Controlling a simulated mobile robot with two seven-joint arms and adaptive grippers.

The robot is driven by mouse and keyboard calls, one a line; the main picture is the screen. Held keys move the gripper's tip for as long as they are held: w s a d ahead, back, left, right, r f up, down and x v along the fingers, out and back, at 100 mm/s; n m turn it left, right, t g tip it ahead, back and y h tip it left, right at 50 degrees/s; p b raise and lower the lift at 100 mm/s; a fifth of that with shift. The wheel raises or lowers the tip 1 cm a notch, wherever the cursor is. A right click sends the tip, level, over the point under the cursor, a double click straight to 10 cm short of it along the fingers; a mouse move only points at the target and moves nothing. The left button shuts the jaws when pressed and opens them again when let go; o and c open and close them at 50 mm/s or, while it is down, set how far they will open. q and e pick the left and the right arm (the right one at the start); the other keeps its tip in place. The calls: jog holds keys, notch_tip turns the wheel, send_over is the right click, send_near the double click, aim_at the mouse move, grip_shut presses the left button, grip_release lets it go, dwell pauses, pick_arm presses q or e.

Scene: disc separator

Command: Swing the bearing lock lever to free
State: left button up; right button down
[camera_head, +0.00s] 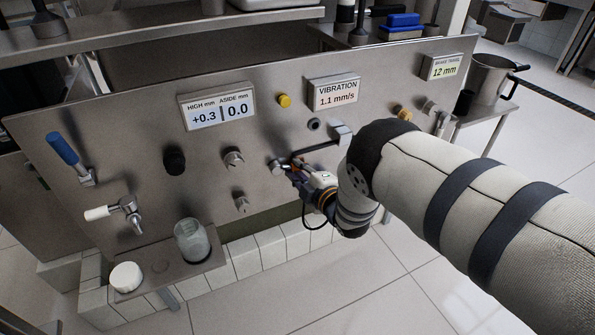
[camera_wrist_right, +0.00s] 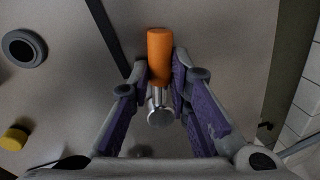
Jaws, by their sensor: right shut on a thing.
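The lever (camera_wrist_right: 160,55) with an orange handle and a shiny metal end shows in the right wrist view, pointing up the picture. I take it for the bearing lock lever; no label on it can be read. My right gripper (camera_wrist_right: 160,78) is shut on it, one finger on each side of the handle. In the head view my right gripper (camera_head: 299,168) is at the panel's lower middle, and the gripper and wrist hide most of the lever. My left gripper is not in view.
The steel panel (camera_head: 75,125) carries a yellow button (camera_head: 284,100), a dark round fitting (camera_head: 314,124), a blue-handled lever (camera_head: 62,148) and displays, including the vibration display (camera_head: 336,94). A glass jar (camera_head: 191,241) stands on the low shelf. A dark bar runs just above my gripper.

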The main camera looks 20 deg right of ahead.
jog(key=shift+d+r+n, duration=0.15)
jog(key=shift+r+n, duration=0.1)
jog(key=shift+n, duration=0.25)
dwell(0.3)
jog(key=c, duration=1.5)
grip_release()
jog(key=shift+r, duration=0.1)
jog(key=shift+s, duration=0.1)
jog(key=v, duration=1.2)
